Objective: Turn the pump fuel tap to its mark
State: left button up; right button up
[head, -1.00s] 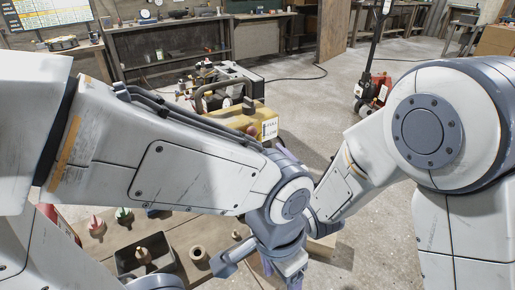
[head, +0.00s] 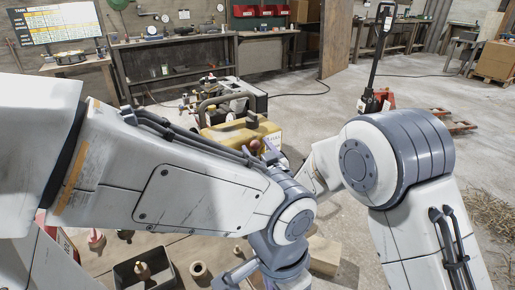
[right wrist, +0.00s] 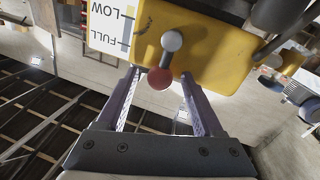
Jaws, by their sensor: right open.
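The yellow fuel tank (right wrist: 215,50) of the pump fills the top of the right wrist view, with a white FULL/LOW label (right wrist: 108,28). The fuel tap (right wrist: 160,78) has a red ball end, with a grey ball end above it. My right gripper (right wrist: 158,73) is open, with one finger on each side of the red end; no contact shows. In the head view the tank (head: 238,132) is beyond my left forearm, and the tap's red end (head: 255,144) shows near my right fingers. The left gripper's fingers are below the head view. I cannot make out the tap's mark.
A table (head: 182,250) at the lower left holds a dark open box (head: 128,271), a ring (head: 198,270) and small parts. A red pallet truck (head: 376,100) stands behind on the right. Workbenches line the back wall. Open floor lies right of the pump.

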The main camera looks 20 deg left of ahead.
jog(key=shift+c, duration=0.2)
grip_shut()
